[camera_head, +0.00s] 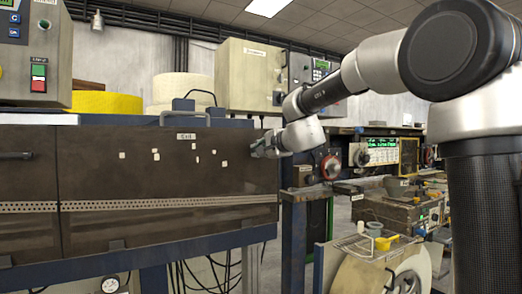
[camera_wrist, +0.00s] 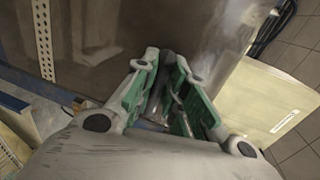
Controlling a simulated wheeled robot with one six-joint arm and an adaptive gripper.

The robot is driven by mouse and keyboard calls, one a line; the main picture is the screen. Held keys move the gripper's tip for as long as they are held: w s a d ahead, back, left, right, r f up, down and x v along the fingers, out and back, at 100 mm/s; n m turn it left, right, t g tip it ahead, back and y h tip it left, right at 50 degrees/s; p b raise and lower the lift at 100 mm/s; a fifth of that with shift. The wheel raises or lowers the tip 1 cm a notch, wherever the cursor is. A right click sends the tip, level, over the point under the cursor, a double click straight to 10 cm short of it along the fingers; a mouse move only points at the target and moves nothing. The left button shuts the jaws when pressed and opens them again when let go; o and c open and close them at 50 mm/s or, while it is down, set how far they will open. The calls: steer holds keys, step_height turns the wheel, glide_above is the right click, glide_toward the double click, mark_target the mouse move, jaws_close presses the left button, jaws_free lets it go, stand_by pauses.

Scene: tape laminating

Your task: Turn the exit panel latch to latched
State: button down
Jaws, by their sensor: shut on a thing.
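The exit panel (camera_head: 150,172) is a dark brown panel with a small exit label (camera_head: 186,136) at its top edge. It appears closed. My gripper (camera_head: 262,148) is at the panel's upper right edge. In the wrist view, the green-padded fingers of my gripper (camera_wrist: 172,88) are closed on a narrow dark piece, the latch (camera_wrist: 166,74), against the brown panel (camera_wrist: 110,40). The fingers and wrist cover most of the latch, so its turn angle cannot be told. In the head view the latch is hidden by my gripper.
A cream control box (camera_head: 248,75) stands above the panel's right end. A yellow roll (camera_head: 107,103) and a white roll (camera_head: 183,89) sit behind the panel. A bench with instruments (camera_head: 385,150) and a cart with a large roll (camera_head: 365,270) stand at the right.

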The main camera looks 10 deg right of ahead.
stand_by(0.4)
steer(key=c, duration=1.5)
jaws_free()
steer(key=shift+o, duration=0.2)
steer(key=shift+s, duration=0.1)
steer(key=v, duration=1.1)
steer(key=shift+s+d, duration=0.15)
steer(key=shift+s, duration=0.2)
